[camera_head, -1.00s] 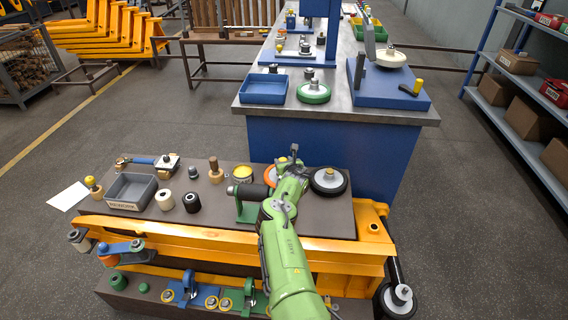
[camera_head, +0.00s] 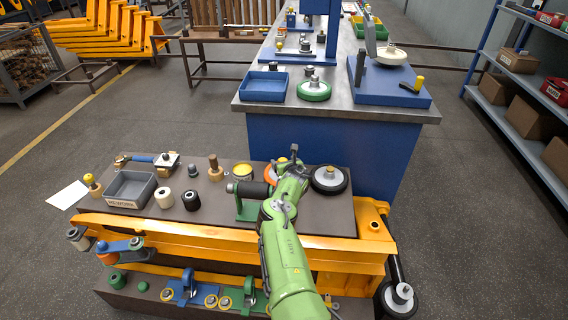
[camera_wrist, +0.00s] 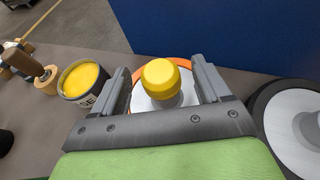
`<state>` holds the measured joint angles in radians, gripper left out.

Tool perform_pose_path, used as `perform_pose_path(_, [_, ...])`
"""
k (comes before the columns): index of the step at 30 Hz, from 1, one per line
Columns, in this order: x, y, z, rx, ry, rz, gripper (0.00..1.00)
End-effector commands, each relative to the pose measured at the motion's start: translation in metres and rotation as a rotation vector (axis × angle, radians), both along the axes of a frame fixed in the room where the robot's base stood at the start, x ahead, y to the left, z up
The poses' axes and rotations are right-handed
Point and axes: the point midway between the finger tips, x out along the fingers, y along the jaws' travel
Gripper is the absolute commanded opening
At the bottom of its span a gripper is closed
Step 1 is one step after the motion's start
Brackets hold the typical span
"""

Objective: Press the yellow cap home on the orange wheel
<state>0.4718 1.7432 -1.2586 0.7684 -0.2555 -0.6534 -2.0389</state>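The orange wheel (camera_head: 269,175) lies on the brown bench top, mostly hidden by my arm in the head view. In the wrist view its orange rim (camera_wrist: 180,62) and pale disc show behind my fingers. The yellow cap (camera_wrist: 160,74) sits above the wheel's grey hub, in the middle of the wheel; how far down it sits I cannot tell. It also shows small in the head view (camera_head: 281,160). My gripper (camera_wrist: 162,82) is open, one finger on each side of the cap, with a visible gap on both sides.
A black-tyred wheel (camera_wrist: 294,120) lies close on the right. A tin of yellow stuff (camera_wrist: 84,80) and a wooden-handled tool (camera_wrist: 35,70) stand on the left. A grey tray (camera_head: 113,199) lies at the bench's left end. A blue workbench (camera_head: 330,150) rises behind.

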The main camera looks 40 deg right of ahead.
Motion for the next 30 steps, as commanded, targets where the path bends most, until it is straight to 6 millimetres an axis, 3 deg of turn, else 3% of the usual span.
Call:
perform_pose_path(7, [-0.002, 0.001, 0.002, 0.0, 0.001, 0.0, 0.76])
perform_pose_path(11, [-0.013, 0.007, 0.01, 0.0, 0.002, -0.002, 0.76])
perform_pose_path(30, [-0.119, 0.066, 0.06, -0.001, 0.002, 0.0, 0.76])
